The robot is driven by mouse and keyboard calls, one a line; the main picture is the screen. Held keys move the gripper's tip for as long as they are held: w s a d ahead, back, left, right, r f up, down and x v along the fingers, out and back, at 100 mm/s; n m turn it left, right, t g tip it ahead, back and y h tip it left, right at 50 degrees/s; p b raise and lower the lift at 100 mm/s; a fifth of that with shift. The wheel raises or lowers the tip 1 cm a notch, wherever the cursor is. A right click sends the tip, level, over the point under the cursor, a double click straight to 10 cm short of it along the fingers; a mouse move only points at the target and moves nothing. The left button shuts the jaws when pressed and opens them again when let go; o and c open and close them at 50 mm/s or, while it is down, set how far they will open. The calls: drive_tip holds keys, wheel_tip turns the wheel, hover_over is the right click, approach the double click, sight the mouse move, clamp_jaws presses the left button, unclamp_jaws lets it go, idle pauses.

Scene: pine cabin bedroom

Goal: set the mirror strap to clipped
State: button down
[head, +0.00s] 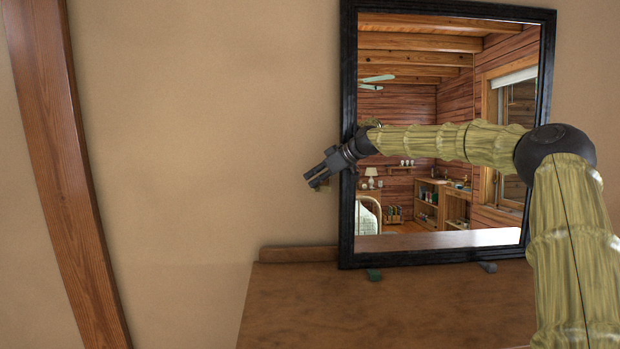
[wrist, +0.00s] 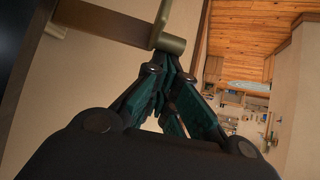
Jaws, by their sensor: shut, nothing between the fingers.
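The black-framed mirror (head: 348,215) stands upright on a brown wooden top against the tan wall. Its dark frame edge also shows at the left of the wrist view (wrist: 18,50). A brown band (wrist: 112,20), which looks like the mirror strap, runs across the top of the wrist view. An olive metal bracket (wrist: 168,43) sits at its right end. My gripper (head: 314,182) is at the mirror's left edge. In the wrist view its fingers (wrist: 163,64) are shut and empty, just below the bracket. I cannot tell whether they touch it or whether the strap is clipped.
The brown wooden top (head: 400,310) is mostly bare. A curved wooden beam (head: 65,160) stands at the left. The wall between beam and mirror is clear.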

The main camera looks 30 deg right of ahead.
drive_tip(key=shift+n+g+y, duration=0.4)
drive_tip(key=shift+n+y, duration=0.1)
drive_tip(key=shift+n, duration=0.2)
drive_tip(key=shift+s+d+b, duration=0.55)
drive_tip(key=shift+s+d, duration=1.25)
drive_tip(key=shift+s, duration=0.15)
drive_tip(key=shift+s, duration=0.15)
drive_tip(key=p, duration=0.4)
approach(317, 187)
drive_tip(key=s+d+r, duration=0.2)
drive_tip(key=d+r, duration=0.1)
drive_tip(key=shift+s+d+r, duration=0.1)
drive_tip(key=shift+d+r, duration=0.05)
drive_tip(key=shift+d, duration=0.2)
drive_tip(key=shift+s+d+r, duration=0.15)
drive_tip(key=shift+d, duration=0.2)
drive_tip(key=shift+f, duration=0.1)
